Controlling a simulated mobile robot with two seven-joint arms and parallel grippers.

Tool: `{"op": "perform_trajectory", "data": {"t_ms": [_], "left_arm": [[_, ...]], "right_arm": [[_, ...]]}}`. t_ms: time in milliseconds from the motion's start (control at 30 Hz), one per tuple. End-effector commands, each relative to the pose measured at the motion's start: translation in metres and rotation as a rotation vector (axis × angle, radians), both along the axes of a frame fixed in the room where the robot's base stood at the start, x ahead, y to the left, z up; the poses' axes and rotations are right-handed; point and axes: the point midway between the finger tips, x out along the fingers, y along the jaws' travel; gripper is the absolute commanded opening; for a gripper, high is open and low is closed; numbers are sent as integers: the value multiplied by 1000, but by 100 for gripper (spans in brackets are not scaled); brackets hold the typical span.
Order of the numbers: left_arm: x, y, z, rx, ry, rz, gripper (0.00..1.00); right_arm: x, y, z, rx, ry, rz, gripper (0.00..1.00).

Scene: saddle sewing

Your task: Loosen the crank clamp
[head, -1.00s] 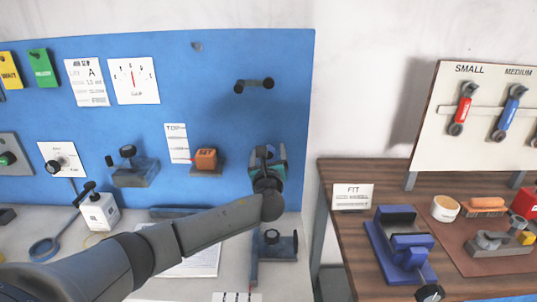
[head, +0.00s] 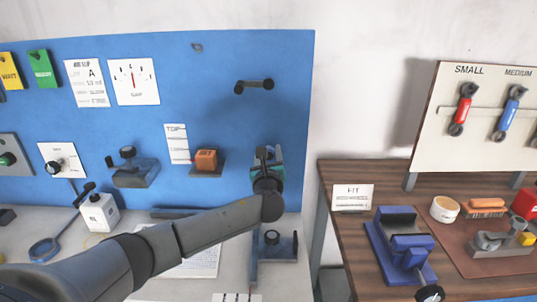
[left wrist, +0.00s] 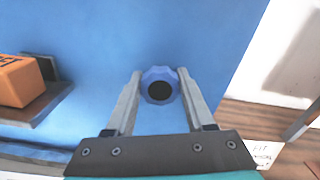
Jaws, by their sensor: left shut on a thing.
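My left gripper (head: 266,152) is at the lower right of the blue board, its arm reaching in from the lower left. In the left wrist view its two fingers (left wrist: 160,88) are on either side of a blue faceted knob (left wrist: 173,76) with a dark round centre, and they are shut on it. The gripper and wrist largely hide this knob in the head view. A dark crank-like bar (head: 254,86) with a round knob at each end is on the board above the gripper. I cannot tell which part is the crank clamp. My right gripper is not in view.
An orange block (head: 206,159) sits on a small shelf left of the gripper. A dark clamp-like fixture (head: 135,172) is farther left. A grey-blue fixture (head: 281,246) stands on the bench below. A wooden table (head: 340,235) with a blue vise (head: 408,250) is at the right.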

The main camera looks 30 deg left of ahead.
Motion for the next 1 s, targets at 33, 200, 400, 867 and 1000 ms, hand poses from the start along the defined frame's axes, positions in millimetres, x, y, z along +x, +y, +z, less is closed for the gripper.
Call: {"op": "perform_trajectory", "data": {"t_ms": [33, 200, 400, 867, 1000], "left_arm": [[0, 0, 0, 0, 0, 0, 0], [0, 0, 0, -16, -10, 0, 0], [0, 0, -1, -87, -53, 1, 0], [-1, 0, -2, -429, -262, 2, 0], [-1, 0, -2, -542, -332, 0, 0]], "right_arm": [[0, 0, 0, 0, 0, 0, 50], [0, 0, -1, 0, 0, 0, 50], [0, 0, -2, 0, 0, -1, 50], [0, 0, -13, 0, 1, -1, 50], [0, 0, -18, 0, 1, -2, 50]]}}
